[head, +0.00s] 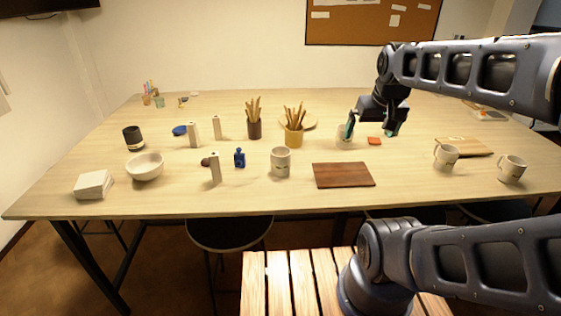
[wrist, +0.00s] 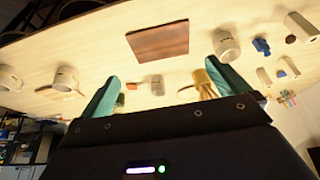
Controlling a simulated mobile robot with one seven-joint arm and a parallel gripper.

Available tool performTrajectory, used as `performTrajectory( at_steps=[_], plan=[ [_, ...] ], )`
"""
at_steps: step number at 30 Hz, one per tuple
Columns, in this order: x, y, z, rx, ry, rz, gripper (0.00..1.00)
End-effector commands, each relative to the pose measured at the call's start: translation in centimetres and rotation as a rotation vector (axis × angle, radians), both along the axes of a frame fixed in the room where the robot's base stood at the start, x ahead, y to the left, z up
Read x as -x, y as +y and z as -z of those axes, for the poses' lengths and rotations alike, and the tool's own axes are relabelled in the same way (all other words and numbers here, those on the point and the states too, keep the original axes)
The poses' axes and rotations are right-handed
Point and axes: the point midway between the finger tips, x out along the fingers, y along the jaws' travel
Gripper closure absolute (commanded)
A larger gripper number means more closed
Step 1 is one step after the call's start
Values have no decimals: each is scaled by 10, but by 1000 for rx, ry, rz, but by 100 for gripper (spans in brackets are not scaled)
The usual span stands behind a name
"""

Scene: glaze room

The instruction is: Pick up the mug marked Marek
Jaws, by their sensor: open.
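Several pale mugs with small dark marks stand on the table; I cannot read any name. In the head view one mug (head: 280,162) is at the front middle, one (head: 446,157) is right of centre and one (head: 512,169) is at the far right. Another mug (head: 344,140) stands farther back, partly hidden by a finger of my gripper (head: 371,129). In the wrist view that mug (wrist: 157,86) shows between the green fingertips (wrist: 164,70). My gripper is open and empty, above the table. Mugs also show in the wrist view at upper right (wrist: 228,47) and left (wrist: 66,79).
A dark wooden board (head: 343,175) lies at the front, and a lighter board (head: 464,147) lies behind the right mugs. An orange block (head: 374,141) is near my gripper.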

Motion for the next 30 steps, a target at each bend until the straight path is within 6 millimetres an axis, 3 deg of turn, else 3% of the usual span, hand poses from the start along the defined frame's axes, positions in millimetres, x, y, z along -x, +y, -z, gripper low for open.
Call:
performTrajectory(
  at_steps=[20,23,30],
  plan=[
    [-3,1,0,-1,4,6,4],
    [-12,4,1,-5,18,29,4],
    [-56,22,8,-11,68,159,4]
  ],
)
